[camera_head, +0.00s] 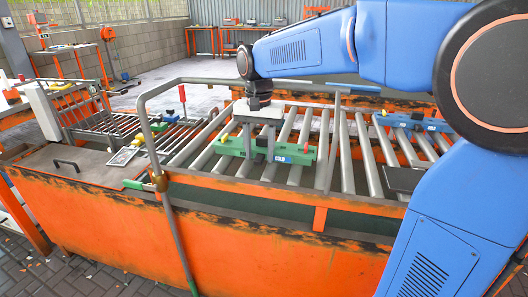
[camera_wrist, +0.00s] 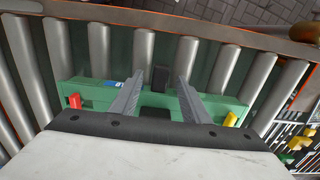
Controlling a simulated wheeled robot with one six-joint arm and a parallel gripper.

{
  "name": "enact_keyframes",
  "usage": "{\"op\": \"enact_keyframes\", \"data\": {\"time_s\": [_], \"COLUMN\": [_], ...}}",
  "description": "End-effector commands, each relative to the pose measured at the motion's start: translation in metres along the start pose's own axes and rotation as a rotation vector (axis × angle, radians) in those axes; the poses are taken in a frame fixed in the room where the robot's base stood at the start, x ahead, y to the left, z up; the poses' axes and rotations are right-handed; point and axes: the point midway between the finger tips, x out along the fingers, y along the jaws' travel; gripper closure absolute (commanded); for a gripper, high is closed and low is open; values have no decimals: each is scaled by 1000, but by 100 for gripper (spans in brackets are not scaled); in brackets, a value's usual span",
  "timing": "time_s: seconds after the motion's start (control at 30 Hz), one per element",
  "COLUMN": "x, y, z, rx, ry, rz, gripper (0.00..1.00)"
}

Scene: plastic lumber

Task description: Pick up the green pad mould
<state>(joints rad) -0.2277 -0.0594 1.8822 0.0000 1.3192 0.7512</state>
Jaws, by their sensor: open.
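The green pad mould (camera_head: 292,153) lies across the grey rollers of the conveyor. It is a long green block with a yellow tab at its left end, a red tab near its right end and a blue label. In the wrist view the green pad mould (camera_wrist: 90,93) stretches across the picture, with a black block at its middle. My gripper (camera_head: 260,155) is open and points down at the mould's middle. In the wrist view its two grey fingers (camera_wrist: 158,95) stand apart on either side of the black block. Whether they touch the mould cannot be told.
The roller conveyor (camera_head: 348,165) has an orange frame and a grey bent rail (camera_head: 143,125) at its left. A blue mould (camera_head: 412,122) lies on rollers to the right. Bare rollers lie around the green mould.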

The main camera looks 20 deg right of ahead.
Motion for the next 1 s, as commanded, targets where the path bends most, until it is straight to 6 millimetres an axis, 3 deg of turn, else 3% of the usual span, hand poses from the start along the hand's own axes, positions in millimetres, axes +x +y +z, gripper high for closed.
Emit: {"op": "enact_keyframes", "data": {"time_s": [0.27, 0.43, 0.47, 1.0], "x": [2, 2, 2, 2], "y": [0, 0, 0, 0], "z": [0, 0, 0, 0], "rx": [0, 0, 0, 0], "ry": [1, 0, 0, 0], "rz": [-1, 0, -1, 0], "gripper": [58, 98, 100, 100]}}
